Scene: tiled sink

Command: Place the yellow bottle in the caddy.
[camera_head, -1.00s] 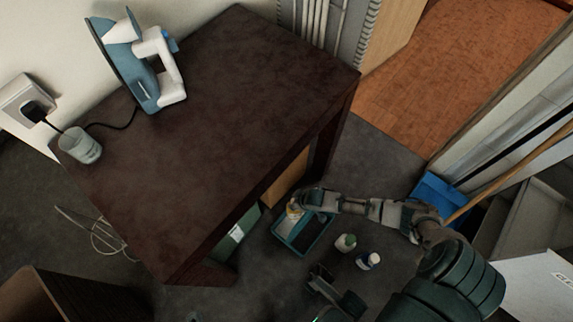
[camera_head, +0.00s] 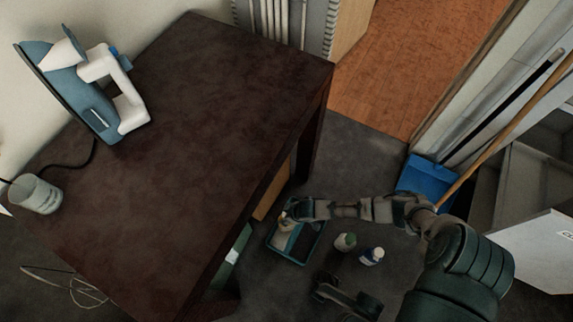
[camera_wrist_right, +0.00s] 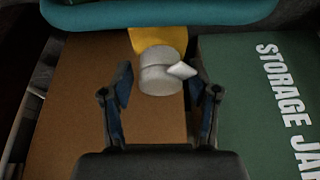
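The yellow bottle (camera_head: 284,238) has a white pump top and stands at the left part of the teal caddy (camera_head: 312,249) on the floor. In the right wrist view, its white pump top (camera_wrist_right: 160,72) lies between my fingers, with a strip of yellow body behind. My right gripper (camera_head: 289,216) is over that end of the caddy. Its fingers (camera_wrist_right: 162,85) are apart, with small gaps beside the pump top. The caddy rim (camera_wrist_right: 160,12) crosses the top of the wrist view. A dark part of mine, seemingly my left gripper (camera_head: 320,287), is low in the head view; its fingers are unclear.
A green-capped bottle (camera_head: 345,242) and a blue-capped bottle (camera_head: 371,256) stand right of the caddy. The dark table (camera_head: 190,140) overhangs on the left. A cardboard box (camera_wrist_right: 90,95) and a green storage box (camera_wrist_right: 255,100) are close by. A blue dustpan (camera_head: 426,180) stands farther right.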

